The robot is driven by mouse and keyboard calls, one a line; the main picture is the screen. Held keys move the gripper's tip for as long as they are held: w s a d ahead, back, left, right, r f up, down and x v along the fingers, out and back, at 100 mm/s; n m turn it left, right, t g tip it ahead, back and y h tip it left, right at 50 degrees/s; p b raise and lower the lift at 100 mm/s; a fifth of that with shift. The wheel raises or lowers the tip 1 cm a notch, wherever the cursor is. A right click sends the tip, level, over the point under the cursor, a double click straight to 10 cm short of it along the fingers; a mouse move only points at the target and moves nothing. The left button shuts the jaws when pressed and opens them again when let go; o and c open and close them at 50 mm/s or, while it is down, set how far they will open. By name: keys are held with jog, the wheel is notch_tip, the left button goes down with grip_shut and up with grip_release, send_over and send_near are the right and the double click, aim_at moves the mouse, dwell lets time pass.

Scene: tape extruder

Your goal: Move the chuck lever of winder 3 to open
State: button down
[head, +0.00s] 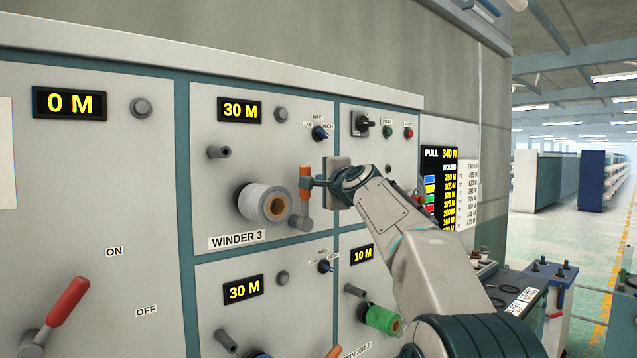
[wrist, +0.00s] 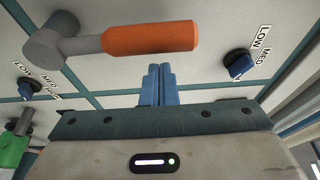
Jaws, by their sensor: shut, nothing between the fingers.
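The winder 3 panel (head: 225,180) carries a "WINDER 3" label (head: 237,240). Its chuck lever has an orange handle (head: 305,180) pointing up from a grey hub (head: 300,223), right of the spool. In the wrist view the orange handle (wrist: 150,38) lies across the top, with the hub (wrist: 45,42) at its left end. My gripper (head: 316,182) is just right of the handle in the head view. In the wrist view its blue fingers (wrist: 160,72) are together and empty, close to the handle's side; I cannot tell whether they touch it. No open or closed marking shows by the lever.
A white spool (head: 252,204) sits left of the lever. A blue LOW-MED-HIGH knob (head: 320,133) is above; another knob (head: 326,267) is below. A red-handled lever (head: 68,302) is at lower left. A control desk (head: 535,290) stands at right. The aisle beyond is open.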

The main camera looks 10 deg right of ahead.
jog(key=s+d+b, duration=0.3)
jog(key=s+b, duration=0.1)
jog(key=s, duration=0.4)
jog(key=shift+s+d, duration=0.35)
jog(key=shift+s, duration=0.05)
